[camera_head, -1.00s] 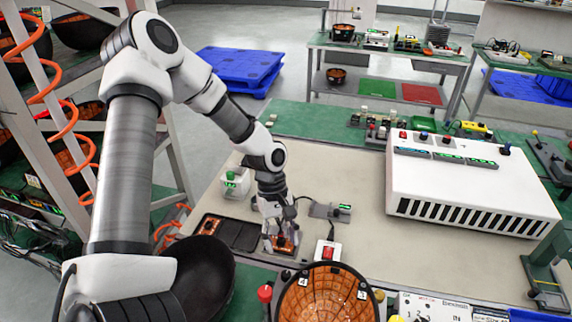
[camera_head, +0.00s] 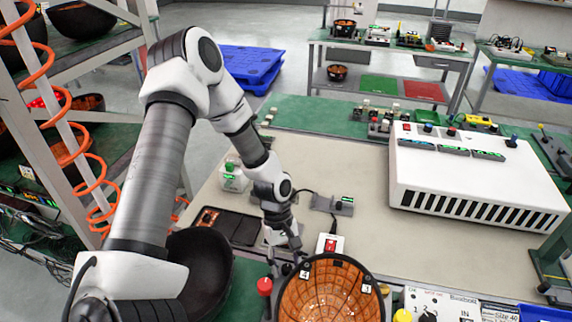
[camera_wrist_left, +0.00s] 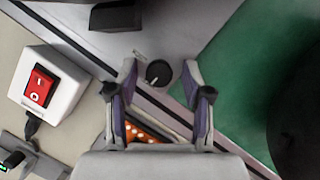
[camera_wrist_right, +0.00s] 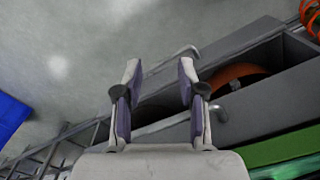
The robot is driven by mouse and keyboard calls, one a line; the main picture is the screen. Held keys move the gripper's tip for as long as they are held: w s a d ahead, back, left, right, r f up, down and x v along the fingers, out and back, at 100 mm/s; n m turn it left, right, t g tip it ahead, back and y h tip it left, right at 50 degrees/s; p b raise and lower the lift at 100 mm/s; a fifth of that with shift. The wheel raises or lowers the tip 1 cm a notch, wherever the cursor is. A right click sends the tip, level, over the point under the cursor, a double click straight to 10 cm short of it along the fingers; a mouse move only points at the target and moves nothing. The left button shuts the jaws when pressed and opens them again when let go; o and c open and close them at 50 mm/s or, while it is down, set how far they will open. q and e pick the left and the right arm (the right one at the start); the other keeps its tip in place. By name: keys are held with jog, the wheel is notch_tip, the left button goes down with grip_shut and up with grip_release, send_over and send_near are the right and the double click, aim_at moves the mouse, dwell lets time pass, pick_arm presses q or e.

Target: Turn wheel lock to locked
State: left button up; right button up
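A small round black knob (camera_wrist_left: 159,72) with a light pointer line sits on a grey plate in the left wrist view. It looks like the wheel lock, but no label is readable. My left gripper (camera_wrist_left: 160,66) is open, its fingertips on either side of the knob with gaps to both. In the head view my left gripper (camera_head: 290,258) is low beside the orange-tiled wheel bowl (camera_head: 330,295), and mostly hides the knob. My right gripper (camera_wrist_right: 158,72) is open and empty, seen only in the right wrist view.
A white box with a red switch (camera_head: 330,245) stands close to my left gripper; it also shows in the left wrist view (camera_wrist_left: 42,86). A red knob (camera_head: 265,287) is left of the bowl. A large white vented unit (camera_head: 470,175) stands at the right.

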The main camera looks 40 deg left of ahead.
pick_arm(q)
grip_shut()
jog(key=shift+m, duration=0.3)
jog(key=m+g, duration=0.1)
jog(key=m, duration=0.2)
jog(key=shift+d+y+p, duration=0.1)
jog(key=shift+y+p, duration=0.3)
jog(key=m+g+y+p, duration=0.1)
jog(key=m, duration=0.3)
jog(key=shift+w+m, duration=0.1)
jog(key=shift+m, duration=0.3)
jog(key=m+y+p, duration=0.1)
jog(key=m, duration=0.1)
jog(key=m+y+p, duration=0.1)
jog(key=m, duration=0.1)
jog(key=shift+d+m+g, duration=0.15)
jog(key=shift+m+g, duration=0.15)
jog(key=shift+g, duration=0.1)
jog(key=m+y, duration=0.1)
jog(key=m, duration=0.3)
jog(key=shift+y+p, duration=0.4)
jog(key=shift+m, duration=0.3)
